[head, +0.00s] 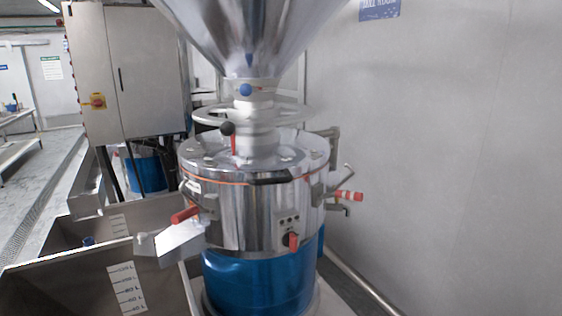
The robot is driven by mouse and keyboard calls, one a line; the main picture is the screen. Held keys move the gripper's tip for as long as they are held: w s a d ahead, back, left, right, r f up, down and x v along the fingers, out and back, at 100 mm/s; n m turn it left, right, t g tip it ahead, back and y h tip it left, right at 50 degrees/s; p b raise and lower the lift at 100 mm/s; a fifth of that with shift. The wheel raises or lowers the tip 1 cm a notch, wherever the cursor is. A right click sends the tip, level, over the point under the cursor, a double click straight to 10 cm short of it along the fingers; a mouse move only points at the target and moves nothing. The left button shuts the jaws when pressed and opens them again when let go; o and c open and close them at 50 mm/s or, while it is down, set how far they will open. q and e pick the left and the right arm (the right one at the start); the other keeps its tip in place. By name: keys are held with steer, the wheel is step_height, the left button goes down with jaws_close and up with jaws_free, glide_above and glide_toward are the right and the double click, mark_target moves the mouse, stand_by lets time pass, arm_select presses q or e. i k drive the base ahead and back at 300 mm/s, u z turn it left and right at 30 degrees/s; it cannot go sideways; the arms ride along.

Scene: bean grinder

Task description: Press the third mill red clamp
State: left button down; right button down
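A shiny metal mill (245,215) stands in the middle of the head view, with a blue base (255,282) below and a large steel hopper (255,30) above. Several red-handled parts show on it. One red handle (185,215) is at the left above the spout (178,240). A small red knob (294,241) is low on the front. A red clamp handle (350,196) sticks out at the right side. A thin red lever with a black ball (228,129) stands on top. I cannot tell which is the third clamp. Neither gripper is in view.
A steel bin (80,282) with a litre scale stands at the front left, close to the spout. A metal cabinet (150,75) with a red and yellow switch (97,101) is behind. A plain wall (450,150) and a floor rail (360,283) lie to the right.

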mark_target(177, 219)
steer(key=u, duration=1.55)
steer(key=i, duration=0.5)
steer(key=z, duration=0.65)
